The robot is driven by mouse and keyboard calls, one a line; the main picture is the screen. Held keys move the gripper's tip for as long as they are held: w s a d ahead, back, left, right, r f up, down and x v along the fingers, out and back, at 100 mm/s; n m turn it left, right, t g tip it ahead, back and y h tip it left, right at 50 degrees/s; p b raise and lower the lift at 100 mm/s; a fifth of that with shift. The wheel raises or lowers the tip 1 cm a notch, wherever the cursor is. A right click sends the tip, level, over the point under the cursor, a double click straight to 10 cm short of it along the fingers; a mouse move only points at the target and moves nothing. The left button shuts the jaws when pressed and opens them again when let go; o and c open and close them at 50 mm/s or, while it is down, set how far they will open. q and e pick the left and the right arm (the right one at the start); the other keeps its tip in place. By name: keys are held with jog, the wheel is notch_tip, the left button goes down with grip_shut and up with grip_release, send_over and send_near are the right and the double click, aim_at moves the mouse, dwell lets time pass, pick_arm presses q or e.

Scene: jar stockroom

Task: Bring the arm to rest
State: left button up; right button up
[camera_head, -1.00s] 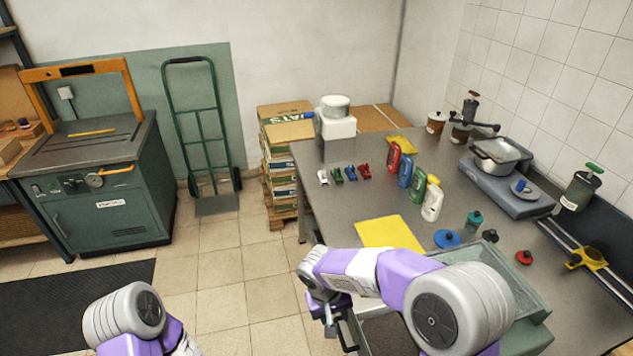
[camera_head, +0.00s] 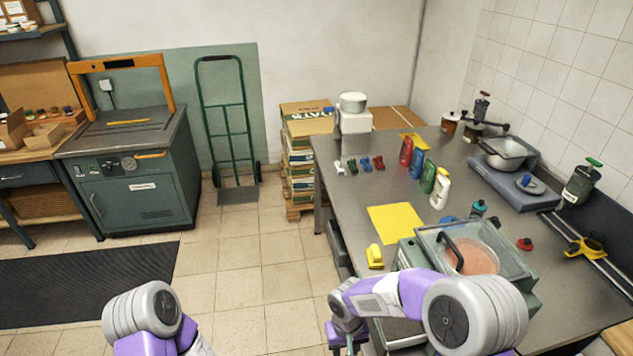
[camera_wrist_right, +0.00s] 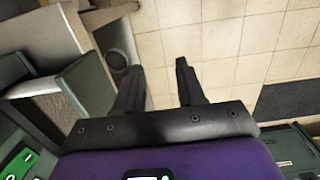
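My right arm (camera_head: 400,295) is bent low at the table's near left edge. Its gripper (camera_head: 347,343) hangs beside that edge, partly cut off by the bottom of the head view. In the right wrist view, the right gripper (camera_wrist_right: 158,68) has its two dark fingers apart, with only floor tiles showing between them. My left arm (camera_head: 150,315) shows only in part at the bottom left of the head view. Its gripper is out of the picture.
The grey table (camera_head: 385,185) bears a lidded clear-walled bin (camera_head: 515,270), a yellow sheet (camera_head: 396,223), a yellow object (camera_head: 374,256), several bottles (camera_head: 440,188) and a scale (camera_head: 515,185). A green cabinet (camera_head: 140,195) and hand truck (camera_head: 226,130) stand behind open floor.

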jog(key=s+d+f+m+y, duration=0.1)
jog(key=s+f+m+y, duration=0.1)
jog(key=s+f, duration=0.5)
jog(key=s+d+f+m+t+y, duration=0.1)
jog(key=s+f+m+y, duration=0.1)
jog(key=s+f, duration=0.5)
jog(key=shift+s+d+f+m, duration=0.15)
jog(key=shift+d+f+m, duration=0.2)
jog(key=shift+f, duration=0.55)
jog(key=shift+a, duration=0.1)
dwell(0.7)
